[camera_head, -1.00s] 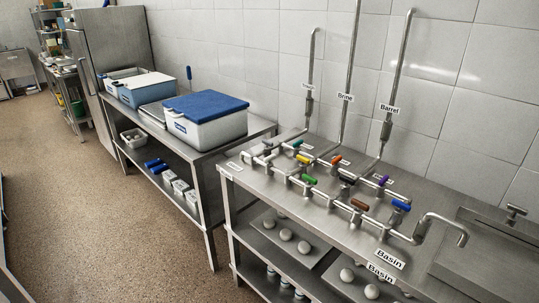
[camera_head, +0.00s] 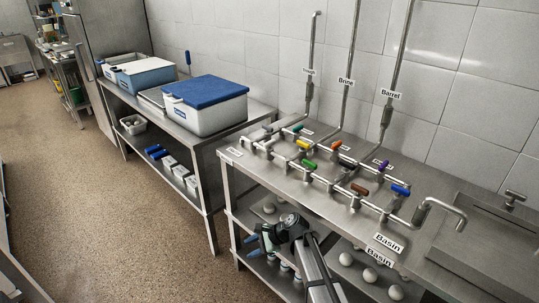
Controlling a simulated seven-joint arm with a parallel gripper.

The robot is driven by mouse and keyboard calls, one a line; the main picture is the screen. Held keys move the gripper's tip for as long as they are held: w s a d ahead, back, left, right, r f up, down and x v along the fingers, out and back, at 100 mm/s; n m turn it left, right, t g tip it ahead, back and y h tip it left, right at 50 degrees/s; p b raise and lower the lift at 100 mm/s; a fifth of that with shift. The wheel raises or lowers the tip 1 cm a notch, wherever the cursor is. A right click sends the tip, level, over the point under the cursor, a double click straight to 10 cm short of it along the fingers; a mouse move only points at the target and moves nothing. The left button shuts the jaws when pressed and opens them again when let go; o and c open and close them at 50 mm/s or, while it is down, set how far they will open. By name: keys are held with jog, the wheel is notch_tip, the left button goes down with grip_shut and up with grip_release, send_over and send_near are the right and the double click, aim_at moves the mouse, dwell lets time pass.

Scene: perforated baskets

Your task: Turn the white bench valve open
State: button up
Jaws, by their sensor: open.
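The steel bench (camera_head: 262,176) carries a pipe rack (camera_head: 330,184) with several coloured lever valves. A pale lever (camera_head: 259,134) at the rack's left end looks like the white valve; it is small and its exact angle is hard to tell. My gripper (camera_head: 250,246) is open at the lower middle of the view, in front of the bench and by its lower shelf. It is well below and apart from the valves, with nothing seen between its fingers.
Teal, yellow, green, orange, brown, purple and blue levers (camera_head: 400,190) crowd the rack. Tall pipes (camera_head: 347,100) rise behind it. A curved spout (camera_head: 460,218) and a sink (camera_head: 485,240) are at right. The floor (camera_head: 110,225) at left is clear.

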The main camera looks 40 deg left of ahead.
jog(key=s+a+r+n+g, duration=0.1)
jog(key=s+a+r, duration=0.2)
jog(key=a+r, duration=0.55)
jog(key=s+a+r+n, duration=0.1)
jog(key=s+a+r, duration=0.2)
jog(key=a+r, duration=0.55)
notch_tip(320, 180, up, 23)
jog(key=n+t+h, duration=0.3)
jog(key=t+h, duration=0.4)
jog(key=h, duration=0.1)
send_over(269, 144)
jog(key=w, duration=0.1)
jog(key=f, duration=0.9)
jog(key=a+f, duration=0.1)
jog(key=f, duration=0.3)
jog(key=shift+f, duration=0.3)
grip_shut()
